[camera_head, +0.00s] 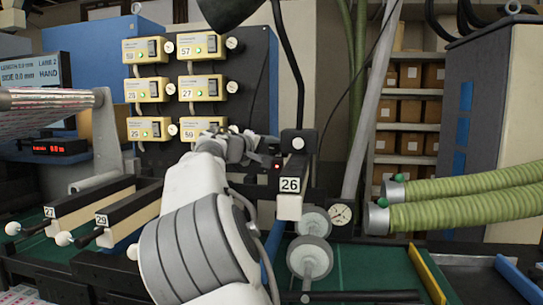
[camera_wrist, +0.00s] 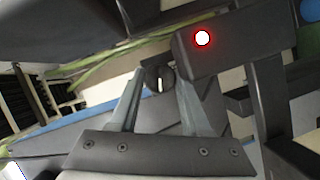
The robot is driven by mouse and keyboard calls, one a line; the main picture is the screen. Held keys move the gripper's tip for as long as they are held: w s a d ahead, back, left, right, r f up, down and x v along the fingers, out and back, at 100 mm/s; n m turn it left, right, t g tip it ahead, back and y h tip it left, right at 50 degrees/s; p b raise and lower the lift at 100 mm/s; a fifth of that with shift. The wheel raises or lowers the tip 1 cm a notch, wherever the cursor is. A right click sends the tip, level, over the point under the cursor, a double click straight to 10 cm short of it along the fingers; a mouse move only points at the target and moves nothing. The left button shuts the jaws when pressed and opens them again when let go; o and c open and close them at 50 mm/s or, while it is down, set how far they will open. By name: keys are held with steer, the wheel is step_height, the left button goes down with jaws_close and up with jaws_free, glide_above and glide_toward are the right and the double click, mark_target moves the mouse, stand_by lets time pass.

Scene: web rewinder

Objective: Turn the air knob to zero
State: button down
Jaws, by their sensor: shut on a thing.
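The air knob (camera_wrist: 160,78) is a small dark round knob with a pale pointer line, seen between my fingertips in the wrist view. The line stands close to upright in that picture. My gripper (camera_wrist: 158,84) is shut on the knob, with one grey finger on each side. In the head view my gripper (camera_head: 264,152) reaches to the dark unit by the label 26, and I cannot make out the knob there. No scale or zero mark around the knob is readable.
A dark block with a lit red lamp (camera_wrist: 202,38) sits close to the right finger. In the head view, a post with label 26 (camera_head: 289,185), a round gauge (camera_head: 341,214) and pale rollers (camera_head: 309,258) stand nearby. Green hoses (camera_head: 470,206) run at the right.

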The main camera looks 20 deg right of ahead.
steer(key=shift+n+b, duration=0.3)
steer(key=shift+n, duration=0.2)
steer(key=shift+c, duration=1.8)
jaws_free()
steer(key=b+v, duration=0.4)
steer(key=v, duration=1.3)
steer(key=shift+a+f, duration=0.25)
steer(key=shift+a, duration=0.1)
